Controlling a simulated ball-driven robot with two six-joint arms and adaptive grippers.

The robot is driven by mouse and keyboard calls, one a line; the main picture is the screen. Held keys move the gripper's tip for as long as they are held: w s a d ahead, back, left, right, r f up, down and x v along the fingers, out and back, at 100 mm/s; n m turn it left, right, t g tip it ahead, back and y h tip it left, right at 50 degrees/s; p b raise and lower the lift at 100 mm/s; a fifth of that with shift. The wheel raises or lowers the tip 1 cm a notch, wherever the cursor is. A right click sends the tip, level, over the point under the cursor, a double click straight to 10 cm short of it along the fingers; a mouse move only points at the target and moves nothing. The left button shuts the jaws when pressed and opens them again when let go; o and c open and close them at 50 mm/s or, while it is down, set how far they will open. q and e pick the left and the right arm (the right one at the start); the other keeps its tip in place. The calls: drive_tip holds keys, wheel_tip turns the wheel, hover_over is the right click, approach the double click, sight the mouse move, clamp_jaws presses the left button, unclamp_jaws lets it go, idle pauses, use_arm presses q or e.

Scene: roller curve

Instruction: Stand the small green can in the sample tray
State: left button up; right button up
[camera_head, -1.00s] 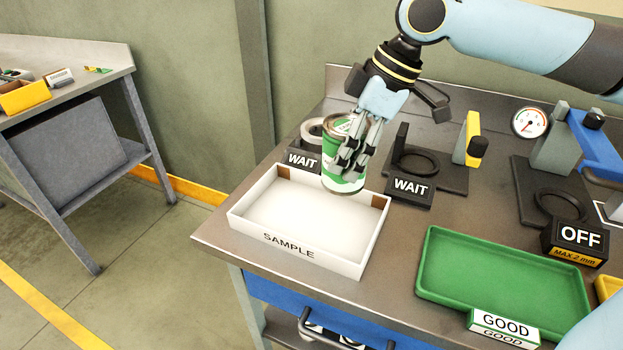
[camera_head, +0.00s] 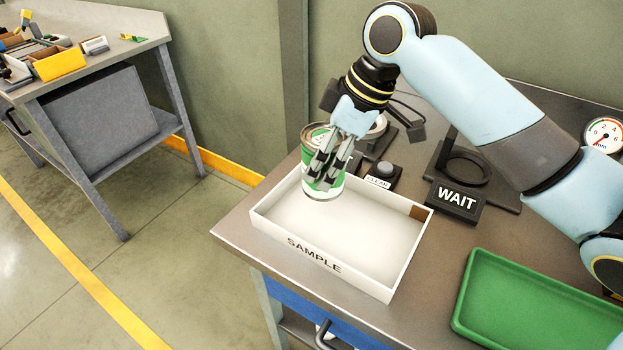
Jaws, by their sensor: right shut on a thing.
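The small green can (camera_head: 323,187) has a white and green side and a metal rim at its top. My right gripper (camera_head: 328,165) is shut on the can and holds it roughly upright. The can is over the left back part of the white sample tray (camera_head: 330,262). I cannot tell whether its base touches the tray floor. The gripper's fingers hide part of the can's side. The tray is otherwise empty, apart from a brown patch in its back right corner. My left gripper is not in view.
A CLEAR button block (camera_head: 380,176) stands behind the tray. A green tray (camera_head: 540,310) lies at the front right. A second workbench (camera_head: 90,60) stands at the left.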

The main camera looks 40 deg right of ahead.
sight(338, 140)
drive_tip(key=shift+w+a+f, duration=0.3)
drive_tip(key=shift+a, duration=0.2)
drive_tip(key=shift+w+a+f, duration=0.25)
drive_tip(key=shift+a, duration=0.25)
drive_tip(key=shift+f, duration=2.15)
drive_tip(key=o, duration=1.4)
drive_tip(key=shift+f, duration=0.1)
drive_tip(key=shift+c, duration=0.2)
drive_tip(key=v, duration=1.2)
drive_tip(key=shift+a, duration=0.1)
